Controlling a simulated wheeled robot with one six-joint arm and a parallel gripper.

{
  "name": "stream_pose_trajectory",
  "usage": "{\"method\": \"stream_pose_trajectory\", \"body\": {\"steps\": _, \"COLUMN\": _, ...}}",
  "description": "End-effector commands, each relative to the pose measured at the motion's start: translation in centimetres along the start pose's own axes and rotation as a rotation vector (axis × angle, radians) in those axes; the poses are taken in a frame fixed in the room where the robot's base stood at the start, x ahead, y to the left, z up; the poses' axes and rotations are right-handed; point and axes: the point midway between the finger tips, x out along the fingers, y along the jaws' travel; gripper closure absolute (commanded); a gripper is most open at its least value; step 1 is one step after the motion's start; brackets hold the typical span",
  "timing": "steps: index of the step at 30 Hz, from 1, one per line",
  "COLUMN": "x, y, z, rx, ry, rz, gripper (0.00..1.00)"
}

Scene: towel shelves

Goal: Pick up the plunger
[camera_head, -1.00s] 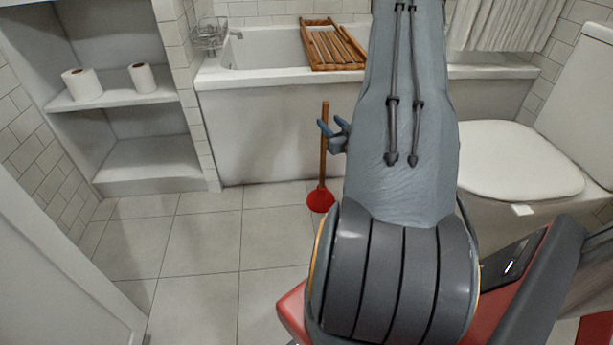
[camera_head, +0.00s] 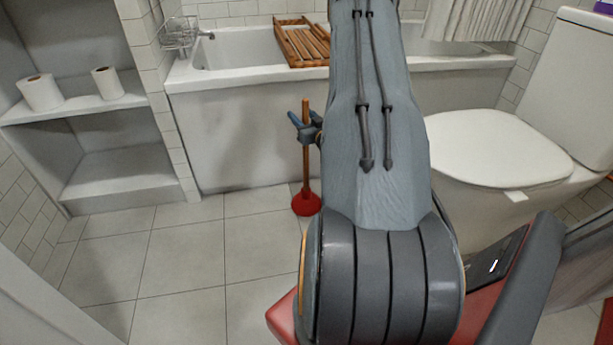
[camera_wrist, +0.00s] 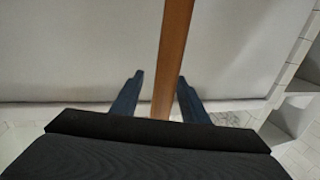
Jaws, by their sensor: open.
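The plunger stands upright on the tiled floor in front of the bathtub, with a red rubber cup (camera_head: 306,204) and a long wooden handle (camera_head: 306,160). My gripper (camera_head: 298,122) is at the upper part of the handle in the head view. In the wrist view the handle (camera_wrist: 173,60) runs between the two blue fingers of my gripper (camera_wrist: 160,85). The fingers are open, with a gap showing on each side of the handle. The cup is hidden in the wrist view.
The bathtub (camera_head: 235,140) stands close behind the plunger, with a wooden rack (camera_head: 303,45) on its rim. A toilet (camera_head: 500,150) is at the right. Shelves with two paper rolls (camera_head: 40,92) are at the left. The floor (camera_head: 190,250) at left front is clear.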

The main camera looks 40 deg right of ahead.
Motion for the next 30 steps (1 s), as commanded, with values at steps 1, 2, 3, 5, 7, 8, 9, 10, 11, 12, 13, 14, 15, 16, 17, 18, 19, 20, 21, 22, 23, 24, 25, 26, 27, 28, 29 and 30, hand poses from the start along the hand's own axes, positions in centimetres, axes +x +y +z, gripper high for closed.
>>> {"method": "stream_pose_trajectory", "body": {"steps": 1, "x": 0.1, "y": 0.0, "z": 0.0, "rx": 0.0, "ry": 0.0, "rz": 0.001, "gripper": 0.59}}
{"method": "stream_pose_trajectory", "body": {"steps": 2, "x": 0.1, "y": 0.1, "z": 0.0, "rx": 0.0, "ry": -0.001, "rz": 0.001, "gripper": 0.59}}
{"method": "stream_pose_trajectory", "body": {"steps": 3, "x": 0.1, "y": 0.1, "z": 0.0, "rx": 0.0, "ry": -0.001, "rz": 0.001, "gripper": 0.59}}
{"method": "stream_pose_trajectory", "body": {"steps": 5, "x": 0.0, "y": 0.1, "z": -0.1, "rx": 0.0, "ry": -0.001, "rz": 0.001, "gripper": 0.59}}
{"method": "stream_pose_trajectory", "body": {"steps": 7, "x": 0.0, "y": 0.1, "z": -0.1, "rx": 0.0, "ry": -0.001, "rz": 0.001, "gripper": 0.66}}
{"method": "stream_pose_trajectory", "body": {"steps": 8, "x": 0.0, "y": 0.1, "z": -0.1, "rx": 0.0, "ry": -0.001, "rz": 0.001, "gripper": 0.71}}
{"method": "stream_pose_trajectory", "body": {"steps": 9, "x": 0.0, "y": 0.1, "z": -0.1, "rx": 0.0, "ry": -0.001, "rz": 0.002, "gripper": 0.78}}
{"method": "stream_pose_trajectory", "body": {"steps": 10, "x": 0.0, "y": 0.1, "z": 0.0, "rx": 0.0, "ry": -0.001, "rz": 0.002, "gripper": 0.83}}
{"method": "stream_pose_trajectory", "body": {"steps": 11, "x": 0.0, "y": 0.1, "z": 0.0, "rx": 0.0, "ry": -0.001, "rz": 0.002, "gripper": 0.88}}
{"method": "stream_pose_trajectory", "body": {"steps": 12, "x": 0.0, "y": 0.1, "z": 0.0, "rx": 0.0, "ry": -0.001, "rz": 0.002, "gripper": 0.95}}
{"method": "stream_pose_trajectory", "body": {"steps": 13, "x": 0.0, "y": 0.1, "z": 0.0, "rx": 0.0, "ry": -0.001, "rz": 0.002, "gripper": 1.0}}
{"method": "stream_pose_trajectory", "body": {"steps": 14, "x": 0.0, "y": 0.1, "z": 0.0, "rx": 0.0, "ry": -0.001, "rz": 0.002, "gripper": 1.0}}
{"method": "stream_pose_trajectory", "body": {"steps": 15, "x": 0.0, "y": 0.2, "z": 0.0, "rx": 0.0, "ry": -0.001, "rz": 0.002, "gripper": 1.0}}
{"method": "stream_pose_trajectory", "body": {"steps": 16, "x": 0.0, "y": 0.2, "z": 0.0, "rx": 0.0, "ry": -0.001, "rz": 0.002, "gripper": 1.0}}
{"method": "stream_pose_trajectory", "body": {"steps": 17, "x": 0.0, "y": 0.2, "z": -0.1, "rx": -0.001, "ry": 0.001, "rz": 0.002, "gripper": 1.0}}
{"method": "stream_pose_trajectory", "body": {"steps": 18, "x": 0.0, "y": 0.2, "z": -0.1, "rx": -0.001, "ry": 0.001, "rz": 0.002, "gripper": 1.0}}
{"method": "stream_pose_trajectory", "body": {"steps": 19, "x": 0.0, "y": 0.2, "z": -0.1, "rx": -0.001, "ry": 0.001, "rz": 0.002, "gripper": 1.0}}
{"method": "stream_pose_trajectory", "body": {"steps": 20, "x": 0.0, "y": 0.2, "z": -0.1, "rx": -0.001, "ry": 0.001, "rz": 0.002, "gripper": 1.0}}
{"method": "stream_pose_trajectory", "body": {"steps": 21, "x": 0.0, "y": 0.2, "z": -0.1, "rx": -0.001, "ry": 0.001, "rz": 0.002, "gripper": 1.0}}
{"method": "stream_pose_trajectory", "body": {"steps": 22, "x": 0.0, "y": 0.2, "z": -0.1, "rx": -0.001, "ry": 0.001, "rz": 0.002, "gripper": 1.0}}
{"method": "stream_pose_trajectory", "body": {"steps": 23, "x": 0.0, "y": 0.2, "z": -0.2, "rx": -0.001, "ry": 0.001, "rz": 0.002, "gripper": 1.0}}
{"method": "stream_pose_trajectory", "body": {"steps": 24, "x": 0.0, "y": 0.2, "z": -0.4, "rx": -0.001, "ry": 0.001, "rz": 0.002, "gripper": 1.0}}
{"method": "stream_pose_trajectory", "body": {"steps": 25, "x": 0.0, "y": 0.2, "z": -0.6, "rx": -0.001, "ry": 0.001, "rz": 0.002, "gripper": 1.0}}
{"method": "stream_pose_trajectory", "body": {"steps": 26, "x": 0.0, "y": 0.2, "z": -0.9, "rx": -0.001, "ry": 0.001, "rz": 0.002, "gripper": 1.0}}
{"method": "stream_pose_trajectory", "body": {"steps": 27, "x": 0.0, "y": 0.2, "z": -1.5, "rx": -0.002, "ry": 0.002, "rz": 0.002, "gripper": 1.0}}
{"method": "stream_pose_trajectory", "body": {"steps": 28, "x": 0.0, "y": 0.2, "z": -2.0, "rx": -0.002, "ry": 0.002, "rz": 0.002, "gripper": 1.0}}
{"method": "stream_pose_trajectory", "body": {"steps": 29, "x": 0.0, "y": 0.2, "z": -2.5, "rx": -0.002, "ry": 0.003, "rz": 0.002, "gripper": 1.0}}
{"method": "stream_pose_trajectory", "body": {"steps": 30, "x": 0.0, "y": 0.2, "z": -3.3, "rx": -0.002, "ry": 0.003, "rz": 0.002, "gripper": 1.0}}
